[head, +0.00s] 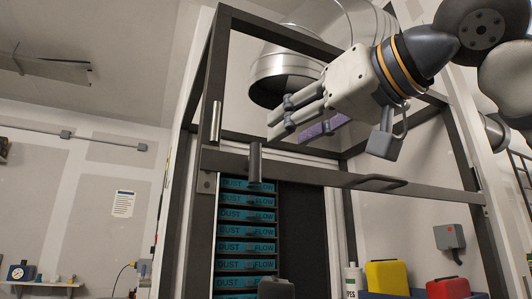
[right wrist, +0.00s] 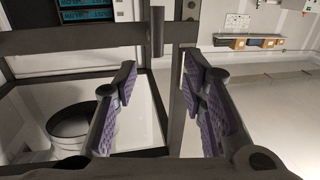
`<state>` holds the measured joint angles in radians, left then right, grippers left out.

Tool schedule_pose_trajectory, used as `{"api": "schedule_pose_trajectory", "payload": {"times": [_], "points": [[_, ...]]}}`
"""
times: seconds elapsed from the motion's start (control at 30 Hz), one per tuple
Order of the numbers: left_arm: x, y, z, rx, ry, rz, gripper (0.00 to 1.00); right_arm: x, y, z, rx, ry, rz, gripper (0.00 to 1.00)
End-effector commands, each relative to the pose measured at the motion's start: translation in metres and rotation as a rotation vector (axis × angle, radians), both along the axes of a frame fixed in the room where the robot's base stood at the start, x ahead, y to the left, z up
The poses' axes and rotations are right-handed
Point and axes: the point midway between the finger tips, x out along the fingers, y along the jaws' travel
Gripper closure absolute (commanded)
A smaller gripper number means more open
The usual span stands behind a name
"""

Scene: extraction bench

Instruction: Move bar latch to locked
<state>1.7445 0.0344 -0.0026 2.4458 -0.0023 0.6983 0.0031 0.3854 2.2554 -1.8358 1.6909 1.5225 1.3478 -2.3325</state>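The bar latch (head: 330,178) is a dark grey bar running across the front of a dark metal frame. A short upright cylindrical handle (head: 255,163) stands on it near its left end; the handle also shows in the right wrist view (right wrist: 156,32). My right gripper (head: 279,117) is above and to the right of this handle in the head view. In the right wrist view the gripper (right wrist: 160,72) has its purple-padded fingers spread, with nothing between them; the handle lies beyond the tips, roughly centred. I cannot tell whether the latch is locked. My left gripper is not in view.
A flat looped handle (head: 385,182) sticks out from the bar's right part. Behind the frame are a stack of blue-labelled panels (head: 247,231) and a silver duct (head: 285,72). A white bottle (head: 352,281) and yellow container (head: 387,276) stand low right.

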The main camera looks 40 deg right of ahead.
Motion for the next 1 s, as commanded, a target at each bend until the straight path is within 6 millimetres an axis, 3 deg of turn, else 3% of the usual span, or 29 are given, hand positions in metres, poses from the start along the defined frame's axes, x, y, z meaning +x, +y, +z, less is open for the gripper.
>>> {"api": "schedule_pose_trajectory", "payload": {"times": [0.3,0.5,0.87,1.0], "points": [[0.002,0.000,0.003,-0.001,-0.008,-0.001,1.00,0.071,-0.004,0.001,0.001,-0.002,-0.003,0.62],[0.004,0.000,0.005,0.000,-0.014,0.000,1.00,0.106,-0.005,0.002,0.002,-0.004,-0.001,0.62],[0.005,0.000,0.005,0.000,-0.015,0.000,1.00,0.116,-0.005,0.002,0.003,-0.006,0.000,0.62],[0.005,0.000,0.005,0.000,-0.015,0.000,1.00,0.116,-0.005,0.002,0.003,-0.006,0.000,0.94]]}}
